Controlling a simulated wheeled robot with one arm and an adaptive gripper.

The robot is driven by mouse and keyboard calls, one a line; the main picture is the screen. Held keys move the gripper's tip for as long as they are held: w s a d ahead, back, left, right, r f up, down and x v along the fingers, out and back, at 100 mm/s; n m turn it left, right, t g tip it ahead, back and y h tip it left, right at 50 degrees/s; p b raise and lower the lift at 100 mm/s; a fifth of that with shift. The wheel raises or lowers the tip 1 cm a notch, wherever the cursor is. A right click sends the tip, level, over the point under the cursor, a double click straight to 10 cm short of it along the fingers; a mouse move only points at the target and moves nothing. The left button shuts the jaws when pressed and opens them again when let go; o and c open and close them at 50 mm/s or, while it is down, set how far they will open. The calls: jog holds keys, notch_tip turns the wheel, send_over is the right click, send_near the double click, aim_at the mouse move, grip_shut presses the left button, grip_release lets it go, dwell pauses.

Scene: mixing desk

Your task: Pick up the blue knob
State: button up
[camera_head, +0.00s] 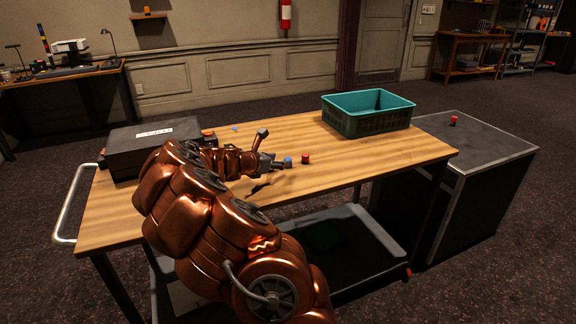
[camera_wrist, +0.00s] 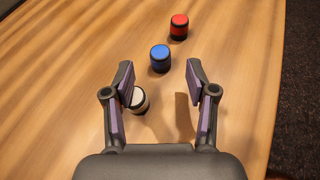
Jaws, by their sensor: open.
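The blue knob (camera_wrist: 160,58) stands upright on the wooden desk top, ahead of my open fingers in the wrist view. It also shows in the head view (camera_head: 288,162), just right of my gripper (camera_head: 268,162). In the wrist view my gripper (camera_wrist: 160,82) is open and empty, with its fingers spread. The blue knob lies beyond the fingertips, roughly midway between them, and is not touched. A white knob (camera_wrist: 140,100) stands close by the left finger, partly hidden behind it.
A red knob (camera_wrist: 179,27) stands just beyond the blue one. A teal crate (camera_head: 367,122) sits at the desk's far right. A dark box (camera_head: 150,150) is at the left end. A dark cabinet (camera_head: 490,150) with another red knob (camera_head: 454,120) stands to the right.

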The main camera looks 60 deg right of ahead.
jog(key=shift+x, duration=2.95)
jog(key=shift+c, duration=0.3)
jog(key=c, duration=0.9)
